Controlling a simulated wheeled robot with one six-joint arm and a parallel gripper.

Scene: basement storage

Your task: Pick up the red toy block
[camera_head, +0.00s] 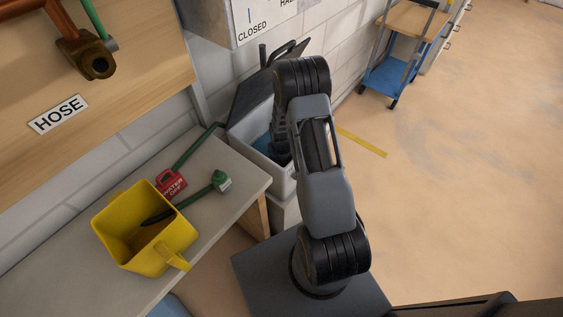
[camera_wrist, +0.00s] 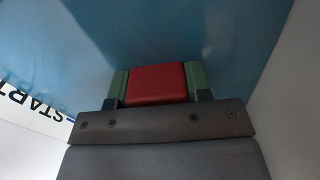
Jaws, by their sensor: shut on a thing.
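The red toy block (camera_wrist: 157,84) is in the wrist view, between the two green fingertips of my gripper (camera_wrist: 160,88). My gripper is shut on it, with a finger against its left and right sides. In the head view my gripper (camera_head: 279,152) is down inside a light grey bin (camera_head: 249,150) with a blue inside floor. There my own arm hides the block. The blue surface (camera_wrist: 165,30) lies behind the block in the wrist view. I cannot tell whether the block touches it.
Pale bin walls (camera_wrist: 298,110) stand close on both sides of my gripper. A dark lid (camera_head: 259,88) stands open behind the bin.

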